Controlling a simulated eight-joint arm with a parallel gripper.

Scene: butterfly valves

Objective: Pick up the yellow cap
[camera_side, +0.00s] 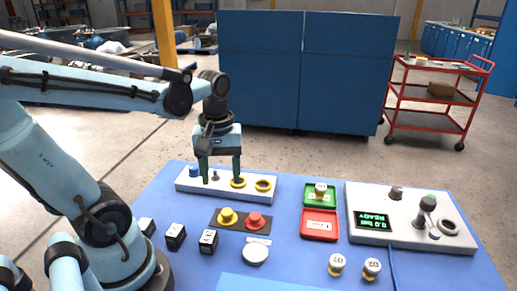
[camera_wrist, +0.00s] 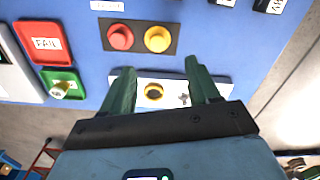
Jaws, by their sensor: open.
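The yellow cap (camera_side: 227,215) sits on a dark plate beside a red cap (camera_side: 255,219). In the wrist view the yellow cap (camera_wrist: 157,39) lies beyond my fingertips, to the right of the red cap (camera_wrist: 120,37). My gripper (camera_side: 220,180) is open and empty, pointing down over the white fixture block (camera_side: 188,184). In the wrist view my gripper (camera_wrist: 160,66) has its two green fingers spread, with a yellow ring (camera_wrist: 153,93) of the block showing between them. The gripper is behind the yellow cap in the side view, apart from it.
A green tray (camera_side: 310,201) holds a small valve; a red tray (camera_side: 319,231) is in front. A test box (camera_side: 408,232) with a READY display stands right.

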